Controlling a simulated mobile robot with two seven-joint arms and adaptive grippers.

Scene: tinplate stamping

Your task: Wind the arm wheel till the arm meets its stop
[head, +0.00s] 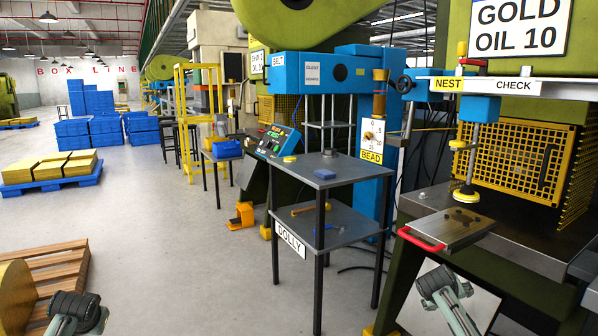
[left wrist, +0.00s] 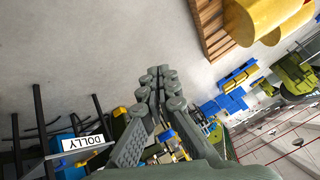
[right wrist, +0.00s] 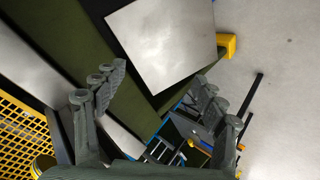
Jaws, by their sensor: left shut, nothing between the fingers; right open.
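A small dark handwheel (head: 403,84) sits on the blue block between the bead press and the gold press, and is likely the arm wheel. I cannot make out a stop. My left gripper (head: 78,308) is low at the left, far from the wheel; its fingers are together and empty in the left wrist view (left wrist: 160,80). My right gripper (head: 443,280) is low in front of the gold press, below the wheel; its fingers are apart and empty in the right wrist view (right wrist: 160,85).
A steel plate with a red handle (head: 422,240) juts out above my right gripper. A yellow mesh guard (head: 515,160) is behind. A wooden pallet (head: 60,268) lies at the left.

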